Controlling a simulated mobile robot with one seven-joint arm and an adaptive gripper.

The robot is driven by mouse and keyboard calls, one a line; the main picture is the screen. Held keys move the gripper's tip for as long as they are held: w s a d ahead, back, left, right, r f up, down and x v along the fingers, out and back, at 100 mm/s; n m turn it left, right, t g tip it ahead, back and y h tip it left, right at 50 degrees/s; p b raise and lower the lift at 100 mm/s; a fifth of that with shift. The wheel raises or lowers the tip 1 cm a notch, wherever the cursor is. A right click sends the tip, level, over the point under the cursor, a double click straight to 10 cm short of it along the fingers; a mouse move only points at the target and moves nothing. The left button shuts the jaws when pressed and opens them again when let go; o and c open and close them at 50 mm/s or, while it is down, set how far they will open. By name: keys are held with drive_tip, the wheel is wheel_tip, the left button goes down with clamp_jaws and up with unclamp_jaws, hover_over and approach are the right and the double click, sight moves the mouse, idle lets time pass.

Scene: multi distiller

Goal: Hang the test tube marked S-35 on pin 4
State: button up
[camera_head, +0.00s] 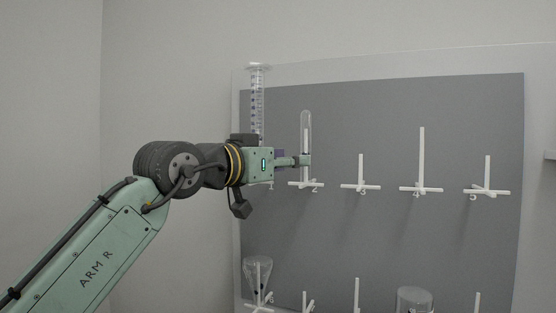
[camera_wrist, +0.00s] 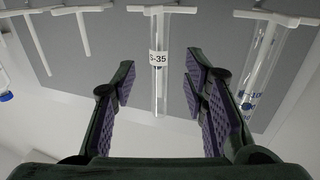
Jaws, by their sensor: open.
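The test tube (camera_wrist: 159,85) bears a white label reading S-35 in the wrist view. In the head view the tube (camera_head: 306,118) stands mouth-down over the pin marked 2 (camera_head: 306,184). My gripper (camera_head: 305,161) is at the lower part of the tube. Pin 4 (camera_head: 421,160) is a tall bare white peg with a cross-shaped base, to the right on the board.
A graduated cylinder (camera_head: 257,100) stands inverted on pin 1, close to my wrist. Pins 3 (camera_head: 361,170) and 5 (camera_head: 487,172) are bare. Below, a conical flask (camera_head: 258,275) and another glass vessel (camera_head: 414,299) hang on the grey board (camera_head: 390,235).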

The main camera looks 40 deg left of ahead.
sight(303, 133)
drive_tip(key=shift+w+d+p, duration=0.2)
drive_tip(key=shift+w+p, duration=0.4)
drive_tip(key=shift+w, duration=2.95)
drive_tip(key=shift+c, duration=0.2)
clamp_jaws()
drive_tip(key=shift+r, duration=0.1)
wheel_tip(303, 133, up, 5)
drive_tip(key=p, duration=0.4)
drive_tip(key=shift+r, duration=3.9)
